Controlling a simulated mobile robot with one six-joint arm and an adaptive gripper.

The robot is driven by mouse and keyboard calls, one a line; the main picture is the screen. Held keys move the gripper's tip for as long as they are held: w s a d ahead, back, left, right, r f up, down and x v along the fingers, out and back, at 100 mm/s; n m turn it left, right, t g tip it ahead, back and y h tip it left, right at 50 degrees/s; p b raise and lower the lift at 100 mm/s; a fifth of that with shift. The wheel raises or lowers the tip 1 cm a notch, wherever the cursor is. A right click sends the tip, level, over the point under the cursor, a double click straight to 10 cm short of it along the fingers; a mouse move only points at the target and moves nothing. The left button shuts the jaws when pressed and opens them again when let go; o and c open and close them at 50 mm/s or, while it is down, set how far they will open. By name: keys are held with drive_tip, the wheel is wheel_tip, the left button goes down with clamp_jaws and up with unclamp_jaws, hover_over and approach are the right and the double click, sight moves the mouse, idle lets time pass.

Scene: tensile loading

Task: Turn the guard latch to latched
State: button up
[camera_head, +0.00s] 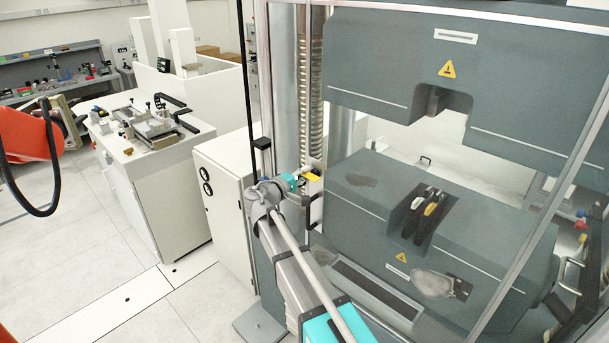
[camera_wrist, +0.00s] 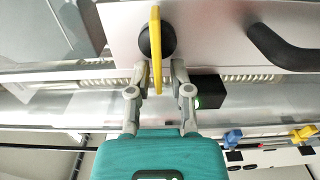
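The guard latch is a thin yellow lever (camera_wrist: 156,40) on a round black hub (camera_wrist: 157,42), mounted on a pale plate. In the wrist view the lever points straight down the picture toward my gripper (camera_wrist: 159,78). My two grey fingers stand one on each side of its lower end. A small gap shows on either side, so the gripper looks open around the lever, not clamped. In the head view the yellow lever (camera_head: 313,175) shows small beside my gripper (camera_head: 304,181), at the left side of the testing machine's frame. The fingertips are hard to make out there.
A black curved handle (camera_wrist: 285,48) is right of the latch, and a small black box with a green light (camera_wrist: 208,92) sits close to my right finger. The grey testing machine (camera_head: 370,205) fills the right. A white cabinet (camera_head: 222,200) stands left of my arm.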

drive_tip(key=shift+o, duration=0.2)
drive_tip(key=v, duration=1.2)
idle(0.5)
drive_tip(key=s+d+f+m+g+y+b, duration=0.1)
drive_tip(key=s+d+f+m+g+b, duration=0.2)
drive_tip(key=d+f, duration=0.65)
drive_tip(key=s+d+f+m+g+y+b, duration=0.15)
drive_tip(key=d+f+g, duration=0.4)
drive_tip(key=d, duration=0.65)
drive_tip(key=s+d+f+m+g+y+b, duration=0.5)
drive_tip(key=s+d+f+y, duration=0.3)
drive_tip(key=s+f, duration=0.5)
drive_tip(key=d+m, duration=0.1)
drive_tip(key=d, duration=0.1)
drive_tip(key=shift+d+g, duration=0.35)
drive_tip(key=shift+d, duration=0.05)
drive_tip(key=shift+s+y, duration=0.1)
drive_tip(key=shift+y, duration=0.15)
